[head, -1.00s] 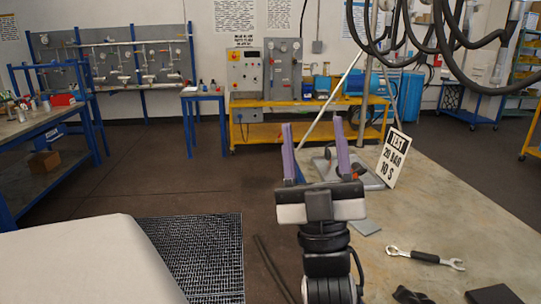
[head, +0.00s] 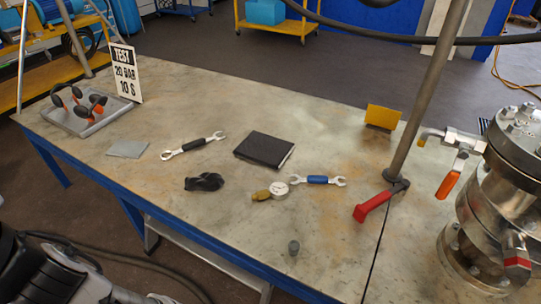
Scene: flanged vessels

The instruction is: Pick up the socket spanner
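Two spanners lie flat on the grey worktable (head: 110,179). One spanner has a black grip (head: 193,146) and bright metal ends, left of the middle. The other spanner has a blue grip (head: 318,180) and lies just right of a round gauge (head: 280,189). I cannot tell for certain which of these is the socket spanner. My gripper's fingers are out of view; only part of my arm shows at the bottom left.
A black book-like block (head: 264,150), a crumpled black item (head: 204,182) and a grey plate (head: 127,149) lie among the tools. A tall pole (head: 430,85) and a flanged vessel (head: 490,215) stand at the right. A tray (head: 75,124) with ear defenders and a test sign (head: 125,73) are at far left.

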